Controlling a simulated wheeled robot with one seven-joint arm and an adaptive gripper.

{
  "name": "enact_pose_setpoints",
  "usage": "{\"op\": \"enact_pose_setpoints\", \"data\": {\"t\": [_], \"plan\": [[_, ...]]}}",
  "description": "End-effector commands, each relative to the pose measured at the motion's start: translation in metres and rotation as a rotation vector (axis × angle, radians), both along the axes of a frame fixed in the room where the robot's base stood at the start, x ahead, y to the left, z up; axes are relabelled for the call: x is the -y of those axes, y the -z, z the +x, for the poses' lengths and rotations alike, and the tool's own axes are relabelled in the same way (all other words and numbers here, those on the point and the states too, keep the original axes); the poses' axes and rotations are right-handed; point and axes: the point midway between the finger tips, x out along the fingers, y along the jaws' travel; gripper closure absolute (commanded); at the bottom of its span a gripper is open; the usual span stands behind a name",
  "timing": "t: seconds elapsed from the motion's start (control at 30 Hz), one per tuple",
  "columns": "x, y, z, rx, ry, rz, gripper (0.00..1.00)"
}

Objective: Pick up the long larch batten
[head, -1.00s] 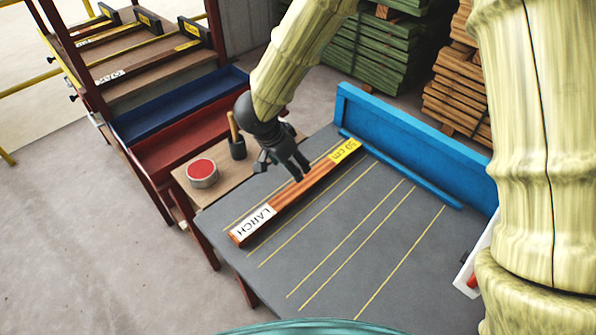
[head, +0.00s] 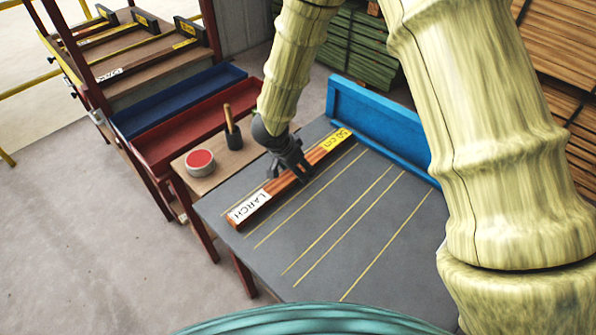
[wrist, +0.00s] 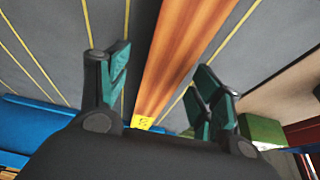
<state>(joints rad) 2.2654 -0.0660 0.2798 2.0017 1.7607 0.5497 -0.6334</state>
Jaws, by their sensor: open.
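The long larch batten (head: 262,197) is a reddish-brown wooden strip lying on the grey table. A white LARCH label is at its near-left end and a yellow 50 cm label (head: 339,139) at its far end. My gripper (head: 290,178) is over the middle of the batten, hiding a part of it in the head view. In the wrist view the batten (wrist: 183,45) runs between the two open fingers of my gripper (wrist: 165,90), with a gap on each side. The yellow label (wrist: 143,122) shows near the palm. I cannot tell the exact height of the fingers above the table.
The grey table (head: 330,235) has several yellow lines and is otherwise clear to the right. A blue raised board (head: 380,125) stands along its back edge. Red (head: 200,130) and blue trays lie beyond.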

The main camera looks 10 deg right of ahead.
Motion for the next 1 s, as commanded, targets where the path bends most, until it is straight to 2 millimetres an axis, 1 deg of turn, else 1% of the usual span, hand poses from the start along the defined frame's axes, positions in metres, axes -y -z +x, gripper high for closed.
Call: {"op": "enact_pose_setpoints", "data": {"t": [0.23, 0.27, 0.3, 0.47, 0.5, 0.6, 0.87, 1.0], "plan": [[0.0005, 0.0049, 0.0041, -0.004, 0.001, 0.001, 0.35], [0.0007, 0.0049, 0.0040, -0.004, 0.002, 0.001, 0.37], [0.0009, 0.0048, 0.0038, -0.004, 0.002, 0.001, 0.44], [0.0010, 0.0043, 0.0037, -0.003, 0.002, 0.000, 0.73], [0.0009, 0.0043, 0.0036, -0.002, 0.002, 0.001, 0.80], [0.0007, 0.0037, 0.0040, -0.002, 0.002, 0.001, 0.96], [0.0008, 0.0033, 0.0037, -0.003, 0.002, 0.002, 0.96], [0.0010, -0.0029, 0.0039, -0.001, 0.003, 0.003, 0.96]]}}
